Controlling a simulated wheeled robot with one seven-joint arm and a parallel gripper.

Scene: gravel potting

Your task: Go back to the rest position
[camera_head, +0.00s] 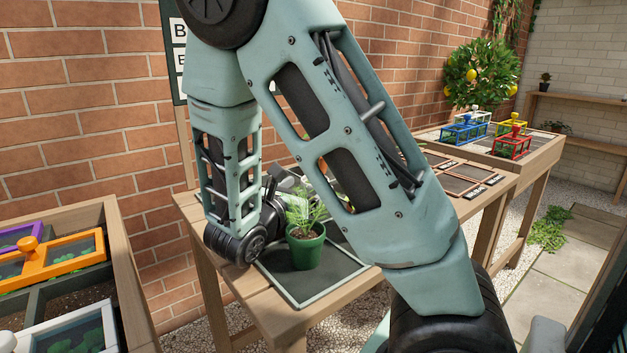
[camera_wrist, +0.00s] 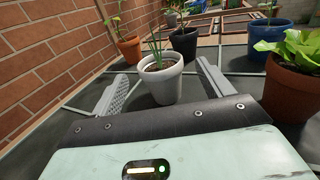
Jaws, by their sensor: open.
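My gripper (camera_wrist: 162,72) is open in the wrist view, its two grey fingers spread apart. A white pot (camera_wrist: 160,84) with a thin-leaved plant stands upright on the dark mat, between the finger tips. I see space on both sides of it. In the head view my arm crosses the middle of the picture, and my gripper is mostly hidden behind my own links and a plant.
A green pot (camera_head: 306,248) with a fern stands near the front of the mat (camera_head: 312,288) on the wooden table. The wrist view shows terracotta pots left (camera_wrist: 130,48) and right (camera_wrist: 290,90), a black pot (camera_wrist: 184,42) and a blue pot (camera_wrist: 270,34). A brick wall (camera_head: 90,100) rises behind.

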